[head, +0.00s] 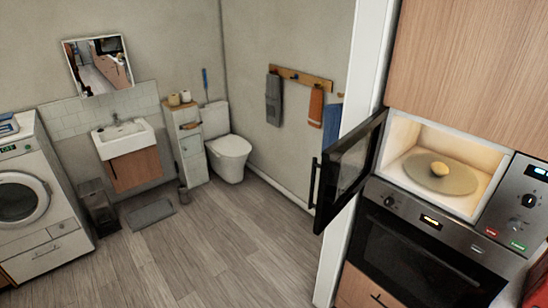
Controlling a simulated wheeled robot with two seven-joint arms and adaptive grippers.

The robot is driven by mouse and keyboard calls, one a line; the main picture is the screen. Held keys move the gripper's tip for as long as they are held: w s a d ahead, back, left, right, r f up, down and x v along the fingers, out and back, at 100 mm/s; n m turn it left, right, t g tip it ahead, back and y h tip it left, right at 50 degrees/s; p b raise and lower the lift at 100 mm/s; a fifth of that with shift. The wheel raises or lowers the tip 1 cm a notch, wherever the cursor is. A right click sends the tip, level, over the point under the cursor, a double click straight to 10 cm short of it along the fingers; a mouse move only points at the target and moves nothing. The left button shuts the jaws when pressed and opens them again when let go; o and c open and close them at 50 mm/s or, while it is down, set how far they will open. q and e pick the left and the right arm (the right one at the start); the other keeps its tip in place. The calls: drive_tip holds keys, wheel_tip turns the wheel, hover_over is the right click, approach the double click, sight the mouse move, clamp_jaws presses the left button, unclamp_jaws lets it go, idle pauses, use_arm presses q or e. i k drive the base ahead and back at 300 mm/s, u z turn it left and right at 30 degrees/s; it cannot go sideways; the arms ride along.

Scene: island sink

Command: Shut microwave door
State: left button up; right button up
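The microwave (520,205) is built into a wooden cabinet at the right of the head view. Its black door (348,172) stands wide open, swung out to the left, with a dark vertical handle (312,183) on its outer edge. The control panel is at the cavity's right. Neither of my grippers shows in the head view.
A black oven (410,255) sits directly below the microwave. The wooden floor (225,245) left of the door is clear. Farther back are a toilet (229,150), a sink (124,137) and a washing machine (30,200). A white wall edge (345,240) stands beside the oven.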

sight(346, 166)
drive_tip(key=u, duration=0.6)
drive_tip(key=i, duration=2.1)
drive_tip(key=z, duration=2.8)
drive_tip(key=i, duration=0.5)
drive_tip(key=z, duration=0.05)
